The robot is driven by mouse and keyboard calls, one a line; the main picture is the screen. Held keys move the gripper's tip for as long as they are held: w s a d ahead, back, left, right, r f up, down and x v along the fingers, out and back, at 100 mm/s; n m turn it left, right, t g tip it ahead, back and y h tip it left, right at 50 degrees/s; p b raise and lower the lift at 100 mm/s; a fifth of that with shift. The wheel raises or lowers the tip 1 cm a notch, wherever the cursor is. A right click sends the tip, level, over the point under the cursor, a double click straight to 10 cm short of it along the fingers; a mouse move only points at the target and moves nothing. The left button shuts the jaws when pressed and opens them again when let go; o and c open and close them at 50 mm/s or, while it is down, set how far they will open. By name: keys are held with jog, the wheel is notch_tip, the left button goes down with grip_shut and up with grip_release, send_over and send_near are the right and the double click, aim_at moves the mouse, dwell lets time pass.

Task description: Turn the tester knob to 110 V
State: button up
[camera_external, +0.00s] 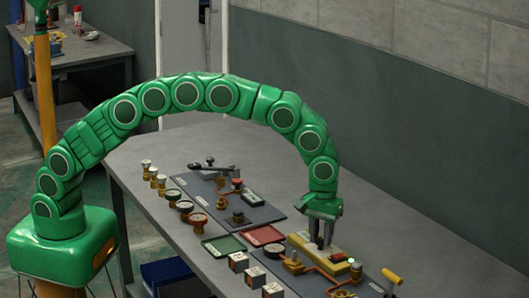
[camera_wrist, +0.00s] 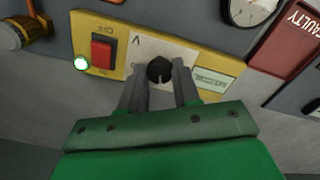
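The yellow tester (camera_external: 300,241) lies on the table under my gripper. A "V" shows on the plate; other dial marks are unreadable, so the voltage setting cannot be told. My gripper (camera_wrist: 160,75) points down, with one finger on each side of the knob and almost no gap. It also shows in the external view (camera_external: 320,246), where its fingers hide the knob.
A gauge (camera_wrist: 250,8) and a red "FAULTY" tray (camera_wrist: 290,38) are close by. The red tray (camera_external: 262,236) and a green tray (camera_external: 224,245) lie left of the tester. Brass fittings (camera_external: 293,264) and a yellow-handled part (camera_external: 392,276) stand near it.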

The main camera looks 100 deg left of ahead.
jog(key=c, duration=0.3)
jog(key=shift+m, duration=0.3)
jog(key=m, duration=0.3)
jog(key=shift+m, duration=2.1)
jog(key=o, duration=1.1)
jog(key=shift+c, duration=0.2)
jog(key=shift+r, duration=0.1)
